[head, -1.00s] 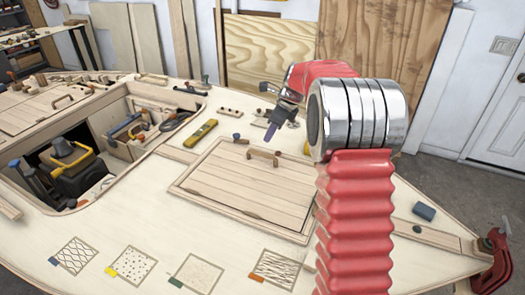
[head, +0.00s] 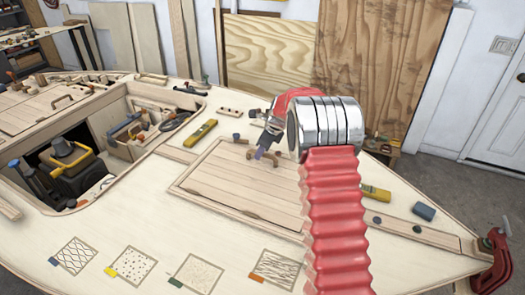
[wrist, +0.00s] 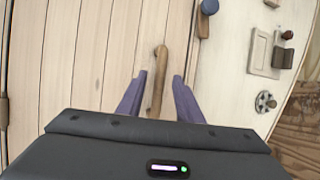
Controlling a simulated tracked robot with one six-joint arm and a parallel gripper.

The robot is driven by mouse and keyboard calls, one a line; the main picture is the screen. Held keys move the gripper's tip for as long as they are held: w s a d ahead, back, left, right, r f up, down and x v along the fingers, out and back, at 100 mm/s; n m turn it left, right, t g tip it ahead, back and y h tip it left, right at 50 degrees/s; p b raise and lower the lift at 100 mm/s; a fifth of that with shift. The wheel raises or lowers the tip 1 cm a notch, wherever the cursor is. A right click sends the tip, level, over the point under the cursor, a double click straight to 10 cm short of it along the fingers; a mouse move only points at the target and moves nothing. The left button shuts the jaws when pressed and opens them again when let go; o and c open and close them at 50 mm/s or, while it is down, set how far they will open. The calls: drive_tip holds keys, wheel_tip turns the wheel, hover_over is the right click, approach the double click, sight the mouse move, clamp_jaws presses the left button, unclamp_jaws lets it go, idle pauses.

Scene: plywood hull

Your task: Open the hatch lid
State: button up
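The hatch lid (head: 225,185) is a pale planked wooden panel, lying flat in its frame in the deck. Its planks fill the left of the wrist view (wrist: 65,60). A brown wooden handle (wrist: 158,54) stands on the lid. My gripper (wrist: 160,75) has two purple fingers, apart, one on each side of the handle, with a gap showing on both sides. In the head view my gripper (head: 260,153) is over the handle and partly hides it. How far down the fingers reach is hard to tell. My red arm hides the lid's right side.
An open compartment (head: 85,150) with tools lies to the left. A yellow level (head: 200,133) sits beyond the lid's left side and a yellow tool (head: 375,193) to the right. Several sample squares (head: 195,271) line the front deck. A red clamp (head: 497,262) grips the right edge.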

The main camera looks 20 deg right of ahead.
drive_tip(key=shift+w+f, duration=0.1)
drive_tip(key=shift+f, duration=0.15)
drive_tip(key=shift+c, duration=0.5)
clamp_jaws()
